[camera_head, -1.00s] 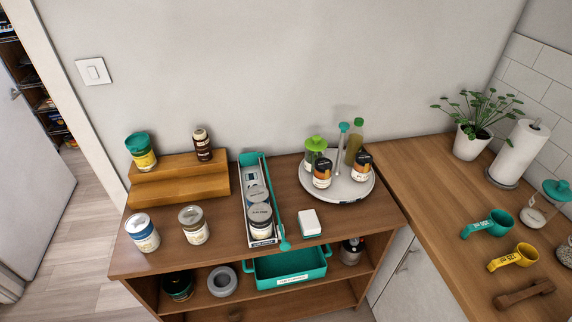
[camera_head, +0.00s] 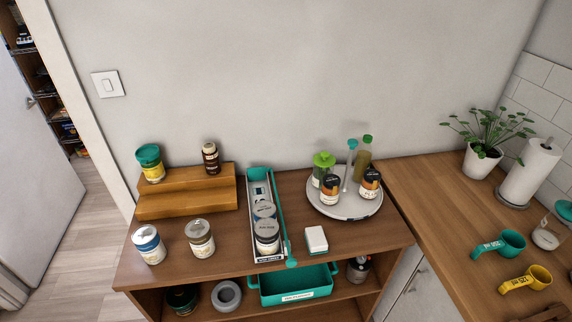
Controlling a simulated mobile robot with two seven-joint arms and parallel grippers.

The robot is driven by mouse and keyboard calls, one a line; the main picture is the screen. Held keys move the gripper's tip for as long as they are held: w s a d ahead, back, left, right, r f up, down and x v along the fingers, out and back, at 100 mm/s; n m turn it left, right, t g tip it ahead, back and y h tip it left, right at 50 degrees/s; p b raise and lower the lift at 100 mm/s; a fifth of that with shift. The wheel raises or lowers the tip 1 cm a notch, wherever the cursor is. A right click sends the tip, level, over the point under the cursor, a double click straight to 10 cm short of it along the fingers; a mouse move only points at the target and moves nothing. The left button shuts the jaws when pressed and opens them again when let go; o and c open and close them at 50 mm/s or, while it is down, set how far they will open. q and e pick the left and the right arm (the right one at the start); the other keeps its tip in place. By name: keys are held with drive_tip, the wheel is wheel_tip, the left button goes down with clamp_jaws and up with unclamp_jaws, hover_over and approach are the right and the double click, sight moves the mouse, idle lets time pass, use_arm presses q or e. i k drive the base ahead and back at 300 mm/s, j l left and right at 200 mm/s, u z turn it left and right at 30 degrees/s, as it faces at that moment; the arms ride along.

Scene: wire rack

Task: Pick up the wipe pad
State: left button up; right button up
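The wipe pad appears to be the small white block with a thin green lower layer (camera_head: 316,238). It lies on the wooden shelf top near the front edge, to the right of the teal-and-white narrow bin (camera_head: 252,215) and in front of the round turntable (camera_head: 345,207). Nothing covers it. Neither of my grippers is in the head view.
Jars stand in the narrow bin, and bottles and jars on the turntable. Two jars (camera_head: 200,238) stand at the left, before a stepped wooden riser (camera_head: 187,192). A teal tray (camera_head: 296,284) sits on the shelf below. Bare wood surrounds the pad's right side.

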sight(316, 241)
drive_tip(key=i+l+u, duration=0.2)
drive_tip(key=i+u, duration=0.25)
drive_tip(key=i+l+u, duration=0.4)
drive_tip(key=i, duration=0.15)
